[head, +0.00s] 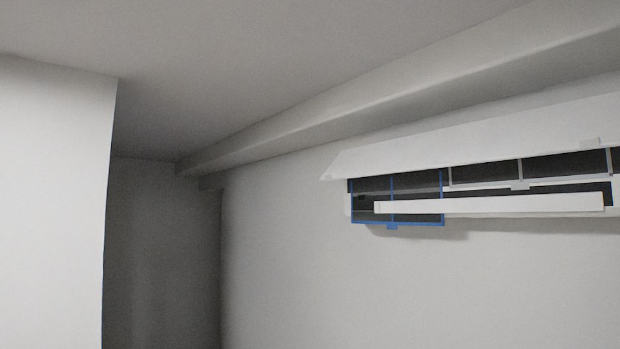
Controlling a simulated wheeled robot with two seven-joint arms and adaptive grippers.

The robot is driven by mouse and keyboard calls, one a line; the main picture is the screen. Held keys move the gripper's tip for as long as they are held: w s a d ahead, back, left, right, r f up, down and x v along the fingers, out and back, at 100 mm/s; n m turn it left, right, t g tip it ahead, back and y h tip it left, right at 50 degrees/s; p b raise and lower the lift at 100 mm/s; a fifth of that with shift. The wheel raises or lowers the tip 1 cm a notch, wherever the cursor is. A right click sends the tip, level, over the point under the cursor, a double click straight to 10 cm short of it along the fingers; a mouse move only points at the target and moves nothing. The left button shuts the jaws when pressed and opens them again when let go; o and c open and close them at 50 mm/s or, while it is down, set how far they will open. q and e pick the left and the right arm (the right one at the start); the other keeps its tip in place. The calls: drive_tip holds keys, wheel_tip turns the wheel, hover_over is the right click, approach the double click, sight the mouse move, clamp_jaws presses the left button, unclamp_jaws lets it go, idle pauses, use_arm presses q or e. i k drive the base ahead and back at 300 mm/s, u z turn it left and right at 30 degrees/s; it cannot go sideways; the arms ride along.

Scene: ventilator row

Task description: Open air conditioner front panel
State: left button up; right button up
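The white air conditioner (490,205) is mounted high on the wall at the right of the head view. Its front panel (470,139) is swung up and sticks outward above the body, so the dark interior shows below it. A blue-framed filter (444,198) sits at the left part of the opening and hangs slightly below the body's lower edge. A grey-framed filter (520,172) shows farther right. The right end of the unit runs out of the picture. Neither of my grippers is in view.
A white ceiling beam (400,100) runs above the unit along the wall. A white wall or cabinet side (52,210) stands at the left, with a dark recess (162,250) beside it. The wall below the unit is bare.

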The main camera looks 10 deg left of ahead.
sight(592, 123)
drive_tip(key=u, duration=0.75)
drive_tip(key=i, duration=1.4)
drive_tip(key=u, duration=0.05)
